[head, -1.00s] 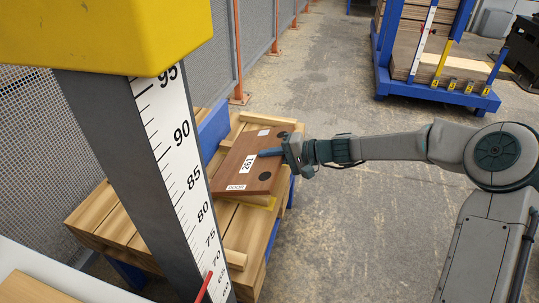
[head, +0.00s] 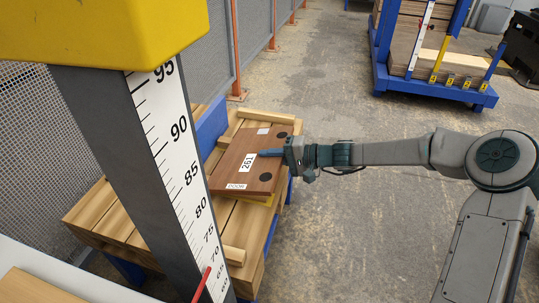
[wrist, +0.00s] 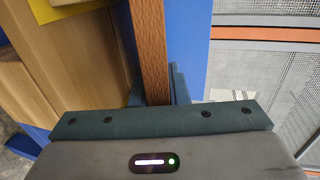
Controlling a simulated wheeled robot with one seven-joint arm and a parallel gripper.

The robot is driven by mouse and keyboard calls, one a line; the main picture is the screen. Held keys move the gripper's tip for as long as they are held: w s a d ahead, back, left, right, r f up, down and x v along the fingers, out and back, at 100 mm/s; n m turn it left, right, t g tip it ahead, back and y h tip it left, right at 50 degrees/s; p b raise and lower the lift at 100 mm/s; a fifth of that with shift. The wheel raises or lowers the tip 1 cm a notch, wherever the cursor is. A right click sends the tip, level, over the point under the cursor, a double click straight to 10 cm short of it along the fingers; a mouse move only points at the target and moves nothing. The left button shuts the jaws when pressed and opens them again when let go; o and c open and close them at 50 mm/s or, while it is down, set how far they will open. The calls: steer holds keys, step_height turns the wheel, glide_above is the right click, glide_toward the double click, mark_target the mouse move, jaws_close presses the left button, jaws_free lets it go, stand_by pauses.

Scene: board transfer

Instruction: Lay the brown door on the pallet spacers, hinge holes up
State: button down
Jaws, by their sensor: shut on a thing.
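The brown door (head: 232,165) lies over the wooden pallet (head: 100,215) in the head view. Its face with two dark round hinge holes, a 261 label and a DOOR label is up. My gripper (head: 272,153) is shut on the door's right edge; the wrist view shows that edge (wrist: 151,45) between the jaws (wrist: 153,90). Pale wooden spacer strips show beyond the door (head: 265,117) and at the near end (head: 234,256). A bit of yellow shows under the door's near edge. I cannot tell whether the door touches the spacers.
A yellow-topped post with a height scale (head: 180,150) stands in front and hides part of the pallet. A blue upright panel (head: 211,125) is at the pallet's back. A mesh fence (head: 255,45) runs behind. A blue rack with boards (head: 430,75) stands far right. The floor between is clear.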

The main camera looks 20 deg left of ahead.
steer(key=shift+d+f+y, duration=0.1)
steer(key=shift+f+y, duration=0.15)
steer(key=shift+y, duration=0.05)
stand_by(0.4)
steer(key=shift+d+f+y, duration=0.15)
steer(key=shift+f+y, duration=0.25)
steer(key=shift+f, duration=0.2)
steer(key=shift+f, duration=0.2)
steer(key=shift+f+y, duration=0.45)
steer(key=shift+y, duration=0.15)
steer(key=c, duration=1.3)
jaws_free()
steer(key=shift+d, duration=0.1)
steer(key=shift+f, duration=0.1)
steer(key=shift+d, duration=0.1)
